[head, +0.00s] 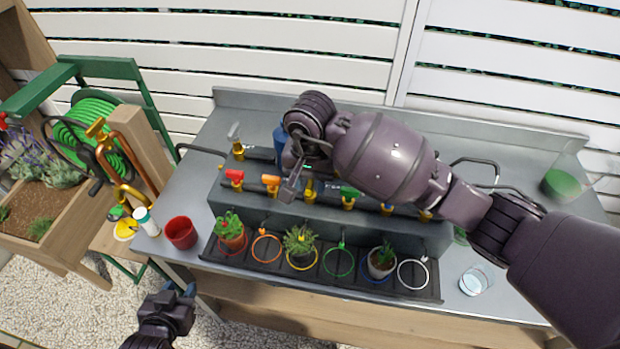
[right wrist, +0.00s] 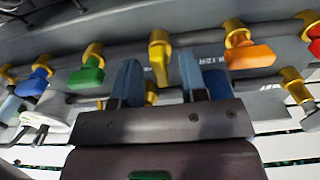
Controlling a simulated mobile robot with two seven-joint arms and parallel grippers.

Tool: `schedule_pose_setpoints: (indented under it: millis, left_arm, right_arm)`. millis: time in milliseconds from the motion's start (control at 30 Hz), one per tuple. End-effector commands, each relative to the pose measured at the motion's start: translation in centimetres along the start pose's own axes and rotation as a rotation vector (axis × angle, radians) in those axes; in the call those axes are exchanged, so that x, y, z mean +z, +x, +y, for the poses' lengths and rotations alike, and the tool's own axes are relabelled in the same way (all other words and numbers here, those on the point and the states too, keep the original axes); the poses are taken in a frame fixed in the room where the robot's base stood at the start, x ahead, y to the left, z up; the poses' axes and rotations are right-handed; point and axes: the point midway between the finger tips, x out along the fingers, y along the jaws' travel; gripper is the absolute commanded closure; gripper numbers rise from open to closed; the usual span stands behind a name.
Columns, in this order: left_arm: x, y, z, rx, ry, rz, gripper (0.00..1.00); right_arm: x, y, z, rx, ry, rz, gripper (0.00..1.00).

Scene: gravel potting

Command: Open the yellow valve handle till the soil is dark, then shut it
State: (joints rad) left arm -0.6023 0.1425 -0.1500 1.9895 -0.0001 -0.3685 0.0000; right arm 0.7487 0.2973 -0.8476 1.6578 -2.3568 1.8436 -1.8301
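The yellow valve handle (head: 310,188) is in the middle of the row of valves on the raised grey step. In the right wrist view the yellow handle (right wrist: 159,62) lies ahead of the gap between the fingers of my right gripper (right wrist: 160,85). These fingers are apart, with no visible contact on the handle. In the head view my right gripper (head: 296,178) is just left of the handle. A bushy plant (head: 299,240) stands in the yellow ring (head: 303,268) below; its leaves hide most of the soil. My left gripper (head: 180,290) is low, off the bench front.
Orange (head: 271,181) and green (head: 350,192) handles flank the yellow one closely; a red handle (head: 234,176) is further left. A red cup (head: 181,232) stands on the bench at left. A glass of water (head: 474,282) stands at right.

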Motion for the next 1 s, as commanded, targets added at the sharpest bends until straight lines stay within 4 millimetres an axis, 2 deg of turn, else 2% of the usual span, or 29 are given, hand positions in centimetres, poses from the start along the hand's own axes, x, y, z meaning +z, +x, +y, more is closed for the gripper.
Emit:
schedule_pose_setpoints:
  millis: [233,400,500,767,1000]
  left_arm:
    - [0.0,0.0,0.0,0.0,0.0,0.0,0.61]
    - [0.0,0.0,0.0,0.0,0.0,0.001,0.61]
    - [0.0,0.0,0.0,0.0,0.0,0.001,0.61]
    - [0.1,0.1,0.0,0.0,0.0,0.001,0.61]
    - [1.3,0.7,0.2,0.001,0.0,-0.003,0.61]
  right_arm:
    - [0.0,0.0,0.0,0.0,0.0,0.0,0.62]
    - [0.0,0.0,0.0,0.0,0.001,0.0,0.88]
    - [0.0,0.0,0.0,0.0,0.001,0.0,1.0]
    - [-0.1,0.0,0.0,0.001,0.013,0.001,1.0]
    - [-0.2,0.2,0.1,0.003,0.093,0.003,1.0]
